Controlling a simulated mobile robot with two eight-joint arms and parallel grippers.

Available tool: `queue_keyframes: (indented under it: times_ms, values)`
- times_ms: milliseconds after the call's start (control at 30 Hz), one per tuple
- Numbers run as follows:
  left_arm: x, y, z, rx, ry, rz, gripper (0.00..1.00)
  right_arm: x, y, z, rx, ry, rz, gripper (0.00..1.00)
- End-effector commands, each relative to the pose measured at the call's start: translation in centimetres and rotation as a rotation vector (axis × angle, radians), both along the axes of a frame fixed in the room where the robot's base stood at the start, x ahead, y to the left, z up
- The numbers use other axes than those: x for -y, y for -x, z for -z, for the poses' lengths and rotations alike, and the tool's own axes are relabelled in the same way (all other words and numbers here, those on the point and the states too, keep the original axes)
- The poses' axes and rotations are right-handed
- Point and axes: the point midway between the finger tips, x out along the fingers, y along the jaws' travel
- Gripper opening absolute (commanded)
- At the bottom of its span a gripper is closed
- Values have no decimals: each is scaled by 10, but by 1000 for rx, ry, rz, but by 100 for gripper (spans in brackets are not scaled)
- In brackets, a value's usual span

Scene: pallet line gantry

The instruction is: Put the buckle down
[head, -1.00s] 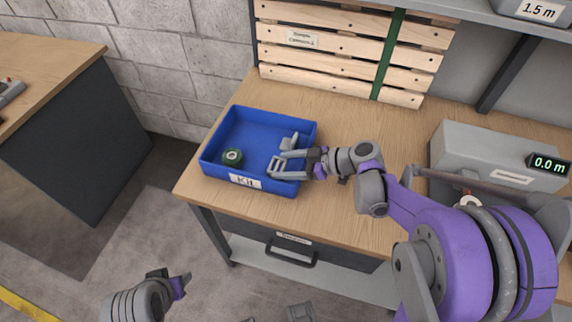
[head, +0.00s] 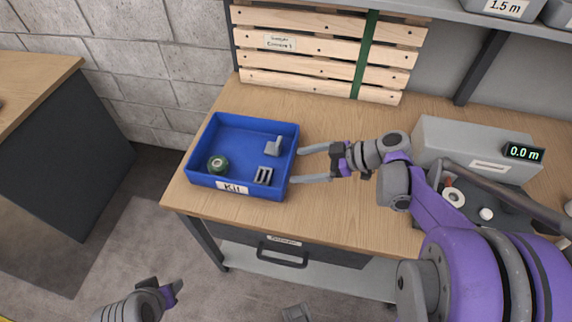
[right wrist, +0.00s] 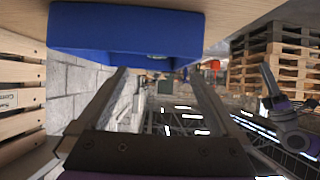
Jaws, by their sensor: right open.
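The grey buckle (head: 264,176) lies in the blue kit tray (head: 234,187), at its front right, with nothing holding it. My right gripper (head: 297,165) is open and empty just to the right of the tray, its fingers spread at the tray's right wall. In the right wrist view, the tray (right wrist: 125,35) shows beyond my spread fingers (right wrist: 160,75), and its wall hides the buckle. My left gripper (head: 165,292) is low at the bottom left over the floor, only partly seen; its jaws are unclear.
A grey box with a display (head: 475,150) stands at the right of the workbench (head: 330,120). A slatted wooden panel (head: 320,60) stands behind. Bench space behind my right gripper is clear.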

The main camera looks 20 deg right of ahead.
Motion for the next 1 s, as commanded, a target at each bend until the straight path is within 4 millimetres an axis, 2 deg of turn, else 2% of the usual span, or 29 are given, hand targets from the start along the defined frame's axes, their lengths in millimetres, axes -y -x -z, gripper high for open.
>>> queue_keyframes:
  times_ms: [167, 267, 333, 500, 600, 700, 800, 1000]
  values:
    - [0, 0, -2, 1, 0, 0, 50, 12, 9, -8, -5, 2, 3, 100]
    - [0, 0, -2, 1, 0, 0, 50, 2, 17, -4, -78, 13, 22, 100]
    - [0, 0, -2, 1, 0, 0, 50, -13, 29, 4, -187, 36, 63, 100]
    - [0, 0, -2, 1, 0, 0, 50, -49, 82, 35, -520, 170, 300, 100]
    - [0, 0, -2, 1, 0, 0, 50, -54, 114, 50, -624, 255, 497, 100]
    - [0, 0, -2, 1, 0, 0, 50, -51, 137, 58, -647, 307, 676, 100]
    - [0, 0, -2, 1, 0, 0, 50, -46, 150, 61, -626, 322, 810, 100]
    - [0, 0, -2, 1, 0, 0, 50, -39, 158, 62, -582, 312, 933, 100]
